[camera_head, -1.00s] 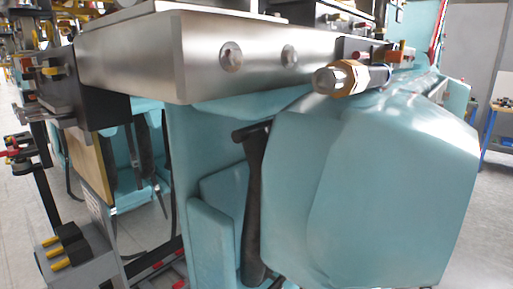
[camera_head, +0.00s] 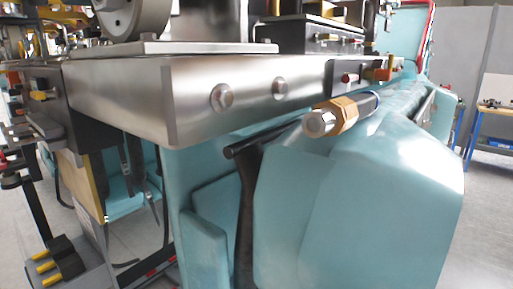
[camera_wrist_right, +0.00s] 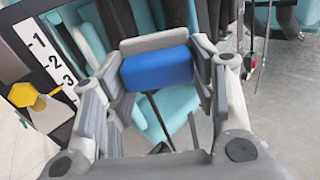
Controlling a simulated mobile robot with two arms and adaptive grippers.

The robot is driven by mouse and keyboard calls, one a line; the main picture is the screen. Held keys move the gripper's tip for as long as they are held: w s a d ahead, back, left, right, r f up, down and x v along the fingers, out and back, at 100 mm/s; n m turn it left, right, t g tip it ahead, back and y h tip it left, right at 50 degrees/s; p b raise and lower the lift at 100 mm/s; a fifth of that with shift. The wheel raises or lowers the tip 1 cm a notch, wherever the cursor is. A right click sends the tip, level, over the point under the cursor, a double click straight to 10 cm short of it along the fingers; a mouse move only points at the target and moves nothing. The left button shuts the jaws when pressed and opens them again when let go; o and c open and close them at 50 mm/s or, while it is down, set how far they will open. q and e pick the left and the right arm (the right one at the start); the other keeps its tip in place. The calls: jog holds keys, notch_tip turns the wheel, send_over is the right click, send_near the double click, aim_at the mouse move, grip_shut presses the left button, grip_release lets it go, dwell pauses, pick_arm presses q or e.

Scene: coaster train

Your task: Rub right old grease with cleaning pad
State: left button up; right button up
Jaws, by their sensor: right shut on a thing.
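A blue block, which I take as the cleaning pad (camera_wrist_right: 157,68), is held between the grey fingers of my right gripper (camera_wrist_right: 160,75) in the right wrist view. The gripper is shut on it. The pad's far side and its sides are partly hidden by the fingers. I cannot make out the old grease in either view. Neither of my grippers shows in the head view, and my left gripper is not seen.
In the head view a metal beam with bolts (camera_head: 200,92) crosses above teal bodywork (camera_head: 360,205). A brass fitting (camera_head: 340,115) sticks out towards me. A blue-legged table (camera_head: 492,125) stands at the far right. The wrist view shows a numbered panel (camera_wrist_right: 45,55) and a yellow knob (camera_wrist_right: 22,95).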

jog(key=s+d+r+m+h, duration=0.1)
jog(key=s+r+m+h, duration=0.1)
jog(key=s+r+h, duration=0.1)
jog(key=shift+s+d+r+h+p, duration=0.35)
jog(key=shift+s+r+p, duration=0.1)
jog(key=shift+s+r, duration=0.5)
jog(key=shift+f, duration=0.1)
